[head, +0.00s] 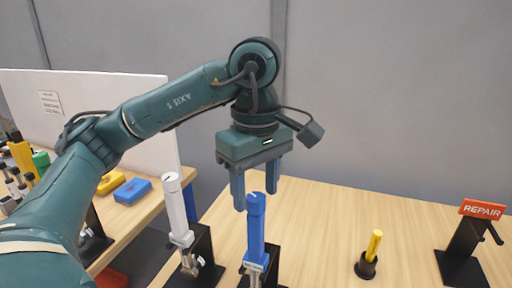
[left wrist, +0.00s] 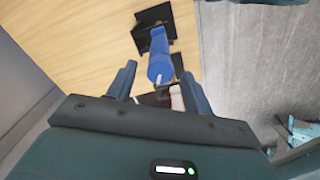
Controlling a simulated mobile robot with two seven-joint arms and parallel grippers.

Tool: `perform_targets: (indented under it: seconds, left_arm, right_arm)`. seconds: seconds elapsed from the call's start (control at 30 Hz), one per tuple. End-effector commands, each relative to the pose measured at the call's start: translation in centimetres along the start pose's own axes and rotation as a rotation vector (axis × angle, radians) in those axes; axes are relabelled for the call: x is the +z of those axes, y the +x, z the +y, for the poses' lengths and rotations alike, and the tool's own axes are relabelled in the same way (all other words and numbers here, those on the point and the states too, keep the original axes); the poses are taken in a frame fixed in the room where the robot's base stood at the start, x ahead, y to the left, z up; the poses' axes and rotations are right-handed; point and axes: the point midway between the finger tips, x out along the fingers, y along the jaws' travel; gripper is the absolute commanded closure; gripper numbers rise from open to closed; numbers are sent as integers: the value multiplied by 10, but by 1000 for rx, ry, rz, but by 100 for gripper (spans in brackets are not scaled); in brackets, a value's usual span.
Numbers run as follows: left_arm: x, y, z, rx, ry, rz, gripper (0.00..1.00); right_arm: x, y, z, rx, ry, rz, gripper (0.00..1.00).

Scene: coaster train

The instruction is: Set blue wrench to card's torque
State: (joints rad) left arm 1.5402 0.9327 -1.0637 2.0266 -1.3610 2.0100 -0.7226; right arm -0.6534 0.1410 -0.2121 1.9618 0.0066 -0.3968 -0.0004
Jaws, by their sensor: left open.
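The blue wrench (head: 255,232) stands upright in a black stand on the wooden table in the head view. In the left wrist view the blue wrench (left wrist: 159,58) shows end-on, with a small white mark on its end. My left gripper (head: 256,192) is open, pointing down just above and behind the wrench's top; I cannot tell whether they touch. In the left wrist view the wrench lies beyond and between the open fingers (left wrist: 163,88). A card (head: 50,103) with unreadable small print is on the white panel at left. My right gripper is not in view.
A white wrench (head: 175,210) stands in a stand just left of the blue one. A yellow-handled tool (head: 374,244) and a red REPAIR sign (head: 482,209) are to the right. Blue (head: 132,191) and yellow (head: 111,183) blocks lie on the left table.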

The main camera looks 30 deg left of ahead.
Motion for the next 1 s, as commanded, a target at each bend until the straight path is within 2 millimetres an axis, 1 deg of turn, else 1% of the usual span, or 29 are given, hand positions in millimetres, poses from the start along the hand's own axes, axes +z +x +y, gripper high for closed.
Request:
perform_targets:
  seconds: [0.03, 0.1, 0.3, 0.6, 0.8, 1.0]
  left_arm:
    - [0, -10, 1, 6, -1, 2, 49]
    - [0, -22, 0, 7, -2, 2, 49]
    - [0, -53, 0, 7, -2, 2, 49]
    - [0, -99, 0, 7, -2, 2, 49]
    - [0, -116, 0, 3, -1, 0, 49]
    - [0, -121, 0, 2, 0, 0, 49]
  right_arm:
    - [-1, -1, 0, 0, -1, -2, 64]
    - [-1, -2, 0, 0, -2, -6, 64]
    - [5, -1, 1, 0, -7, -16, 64]
    - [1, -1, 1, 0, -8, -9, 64]
    - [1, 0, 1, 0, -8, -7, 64]
    - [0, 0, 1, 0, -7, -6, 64]
